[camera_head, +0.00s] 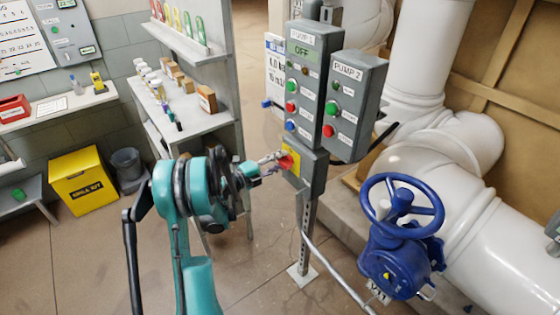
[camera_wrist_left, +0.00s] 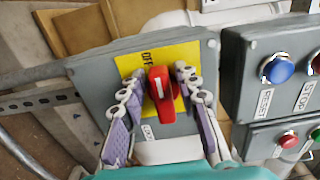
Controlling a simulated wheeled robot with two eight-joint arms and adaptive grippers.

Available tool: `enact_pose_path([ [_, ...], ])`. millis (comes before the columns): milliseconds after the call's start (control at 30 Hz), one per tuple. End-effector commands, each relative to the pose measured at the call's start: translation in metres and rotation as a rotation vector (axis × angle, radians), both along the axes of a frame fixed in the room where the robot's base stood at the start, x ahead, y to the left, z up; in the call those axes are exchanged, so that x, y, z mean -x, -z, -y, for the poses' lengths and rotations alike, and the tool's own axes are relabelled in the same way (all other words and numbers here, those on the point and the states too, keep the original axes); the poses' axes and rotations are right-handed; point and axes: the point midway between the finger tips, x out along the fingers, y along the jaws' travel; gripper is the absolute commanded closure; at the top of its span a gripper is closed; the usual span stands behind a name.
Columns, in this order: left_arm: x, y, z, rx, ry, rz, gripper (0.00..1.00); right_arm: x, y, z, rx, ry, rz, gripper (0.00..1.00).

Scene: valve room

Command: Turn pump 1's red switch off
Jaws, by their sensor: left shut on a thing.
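The red switch (camera_wrist_left: 162,94) is a rotary handle on a yellow plate (camera_wrist_left: 186,55) on a small grey box. In the left wrist view the handle stands roughly upright in the picture, near a label that reads OFF. My left gripper (camera_wrist_left: 160,98) has one finger on each side of the handle and is shut on it. In the head view my left gripper (camera_head: 270,164) reaches the switch from the left and partly covers it. The box hangs below the pump 1 panel (camera_head: 307,75), whose display reads OFF. My right gripper is not in view.
The pump 2 panel (camera_head: 352,100) stands right of pump 1, with a black cable below. A blue valve wheel (camera_head: 402,208) and white pipes (camera_head: 470,190) are at the right. A shelf (camera_head: 195,110) and a yellow bin (camera_head: 83,182) stand at the left.

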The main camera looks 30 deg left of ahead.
Motion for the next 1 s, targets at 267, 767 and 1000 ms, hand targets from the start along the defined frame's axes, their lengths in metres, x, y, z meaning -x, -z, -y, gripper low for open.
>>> enact_pose_path([
  [267,0.000,0.001,0.002,-0.003,0.004,-0.001,0.61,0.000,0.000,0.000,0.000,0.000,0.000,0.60],
  [767,0.033,0.000,-0.014,-0.002,-0.002,0.000,0.61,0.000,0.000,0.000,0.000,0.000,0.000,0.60],
  [1000,0.081,0.001,-0.034,-0.002,-0.001,0.000,0.61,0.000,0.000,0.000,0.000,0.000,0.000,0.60],
])
